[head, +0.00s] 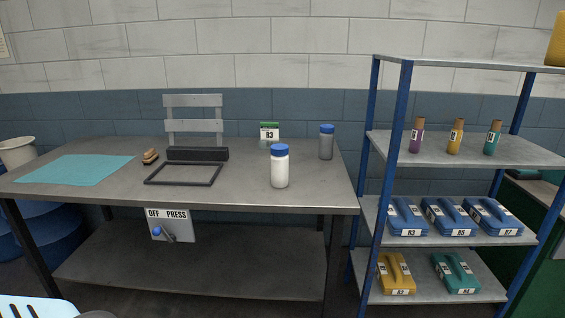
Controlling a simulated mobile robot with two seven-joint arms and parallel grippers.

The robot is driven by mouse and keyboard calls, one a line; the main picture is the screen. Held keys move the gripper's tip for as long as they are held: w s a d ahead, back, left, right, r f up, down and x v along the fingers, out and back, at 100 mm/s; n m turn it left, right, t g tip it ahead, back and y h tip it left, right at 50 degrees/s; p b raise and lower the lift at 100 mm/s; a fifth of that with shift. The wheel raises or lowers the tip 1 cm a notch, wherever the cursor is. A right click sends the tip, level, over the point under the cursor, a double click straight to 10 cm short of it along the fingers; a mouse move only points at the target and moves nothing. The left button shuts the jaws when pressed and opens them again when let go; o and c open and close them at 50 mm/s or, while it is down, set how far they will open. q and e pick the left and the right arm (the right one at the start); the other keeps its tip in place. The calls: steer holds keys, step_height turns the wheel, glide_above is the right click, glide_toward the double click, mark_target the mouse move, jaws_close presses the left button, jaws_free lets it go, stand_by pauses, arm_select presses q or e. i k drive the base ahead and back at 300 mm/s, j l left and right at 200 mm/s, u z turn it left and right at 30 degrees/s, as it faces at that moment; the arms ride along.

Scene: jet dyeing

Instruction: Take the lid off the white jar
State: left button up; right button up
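The white jar (280,171) stands upright on the grey metal table, right of the middle and near the front edge. Its blue lid (280,149) sits on top of it. A second jar (326,147), grey and also blue-lidded, stands behind it to the right. Neither of my grippers shows in the head view.
The table (115,195) also holds a teal mat (78,169), a dark frame (185,182), a brush (150,156) and a green-topped B3 holder (269,132). A blue-posted shelf rack (403,100) with bottles and cases stands close on the right.

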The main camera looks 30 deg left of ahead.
mark_target(280, 164)
steer(key=i+j+u, duration=0.1)
steer(key=j, duration=0.35)
steer(key=i+j, duration=0.25)
steer(key=j, duration=0.15)
steer(key=i+j+u, duration=0.15)
steer(key=j, duration=0.3)
steer(key=i+j, duration=0.25)
steer(key=j, duration=0.15)
steer(key=i+j+u, duration=0.15)
steer(key=j, duration=0.3)
